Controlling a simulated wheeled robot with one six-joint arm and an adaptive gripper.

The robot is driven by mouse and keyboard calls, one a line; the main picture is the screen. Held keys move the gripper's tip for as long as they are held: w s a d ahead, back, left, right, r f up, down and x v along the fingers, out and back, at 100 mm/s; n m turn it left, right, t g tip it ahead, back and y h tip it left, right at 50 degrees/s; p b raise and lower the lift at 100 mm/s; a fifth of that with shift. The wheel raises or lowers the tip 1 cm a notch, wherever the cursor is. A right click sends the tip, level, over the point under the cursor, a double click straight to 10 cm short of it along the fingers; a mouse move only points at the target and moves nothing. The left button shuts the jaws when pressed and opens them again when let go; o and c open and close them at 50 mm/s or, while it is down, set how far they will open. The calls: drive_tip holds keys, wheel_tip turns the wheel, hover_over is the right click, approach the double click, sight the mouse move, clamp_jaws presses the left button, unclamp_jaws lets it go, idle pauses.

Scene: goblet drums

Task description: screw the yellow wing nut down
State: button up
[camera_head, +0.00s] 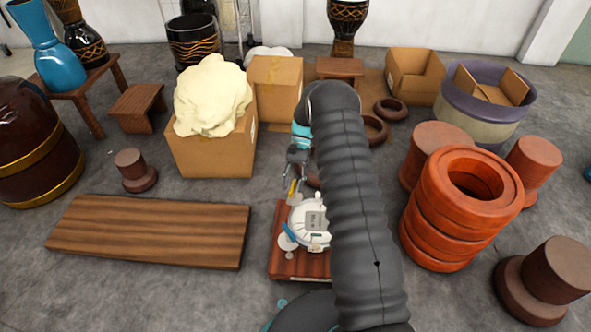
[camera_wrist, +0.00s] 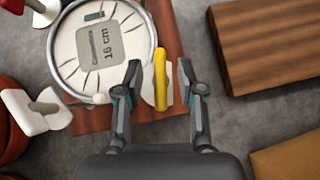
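The yellow wing nut (camera_wrist: 161,80) shows in the wrist view as an upright yellow bar beside the rim of a round white drum head (camera_wrist: 72,52), whose grey label reads 16 cm. A pale piece shows behind it. My gripper (camera_wrist: 159,72) is open, with one finger on each side of the yellow wing nut and a visible gap on both sides. In the head view my gripper (camera_head: 297,158) is just above the yellow wing nut (camera_head: 292,188), and my arm hides part of the drum head (camera_head: 305,214). The nut's thread is hidden.
The drum head rests on a reddish wooden board (camera_head: 285,262). A white winged piece (camera_wrist: 38,110) and a red piece (camera_wrist: 12,5) sit around its rim. A wooden plank (camera_head: 150,232) lies left, orange rings (camera_head: 430,235) stand right, and a cardboard box (camera_head: 215,150) stands behind.

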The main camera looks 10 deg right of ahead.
drive_tip(key=v, duration=1.1)
drive_tip(key=shift+w, duration=0.1)
idle(1.0)
